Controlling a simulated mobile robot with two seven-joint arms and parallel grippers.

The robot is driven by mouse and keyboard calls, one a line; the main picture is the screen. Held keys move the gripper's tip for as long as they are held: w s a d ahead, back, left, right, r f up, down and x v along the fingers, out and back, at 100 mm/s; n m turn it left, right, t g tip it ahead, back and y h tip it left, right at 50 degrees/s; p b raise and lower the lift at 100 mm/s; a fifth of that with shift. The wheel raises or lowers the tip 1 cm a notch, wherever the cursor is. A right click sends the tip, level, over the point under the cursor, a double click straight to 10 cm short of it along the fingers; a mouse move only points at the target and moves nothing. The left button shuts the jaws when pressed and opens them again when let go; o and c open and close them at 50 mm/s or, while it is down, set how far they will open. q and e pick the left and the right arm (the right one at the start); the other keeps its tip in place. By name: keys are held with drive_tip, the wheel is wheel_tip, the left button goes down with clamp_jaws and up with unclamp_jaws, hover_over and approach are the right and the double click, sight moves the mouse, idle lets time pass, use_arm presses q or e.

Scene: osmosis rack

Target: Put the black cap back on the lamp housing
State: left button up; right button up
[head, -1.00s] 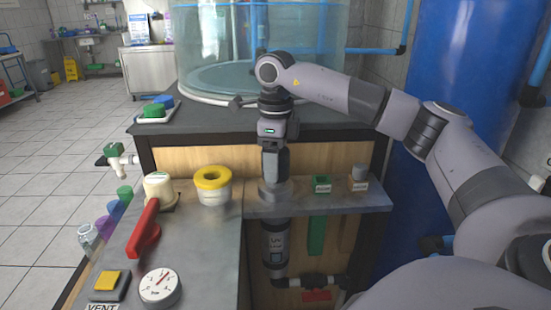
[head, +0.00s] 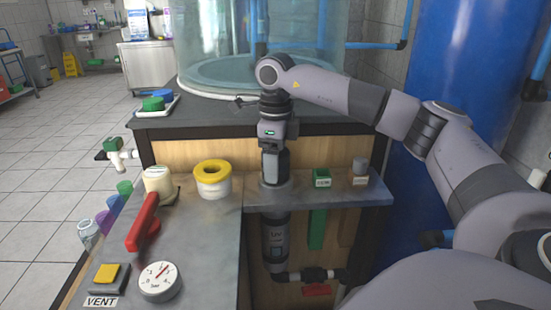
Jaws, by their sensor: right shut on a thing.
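The lamp housing (head: 275,238) is a dark cylinder with a UV label, hanging below the grey shelf. Its top end is at the shelf, directly under my right gripper (head: 275,180). My right gripper points straight down, with its fingertips at the grey collar around the shelf opening. It is shut on what I take to be the black cap, which the fingers and collar almost wholly hide. I cannot tell whether the cap touches the housing. My left gripper is not in view.
A yellow-rimmed white jar (head: 212,180), a cream knob (head: 158,183), a red lever (head: 143,224) and a gauge (head: 160,281) are on the left counter. A green holder (head: 321,178) and a grey-topped block (head: 360,170) are right of my gripper. The glass tank (head: 270,50) stands behind.

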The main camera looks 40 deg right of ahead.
drive_tip(key=o, duration=1.2)
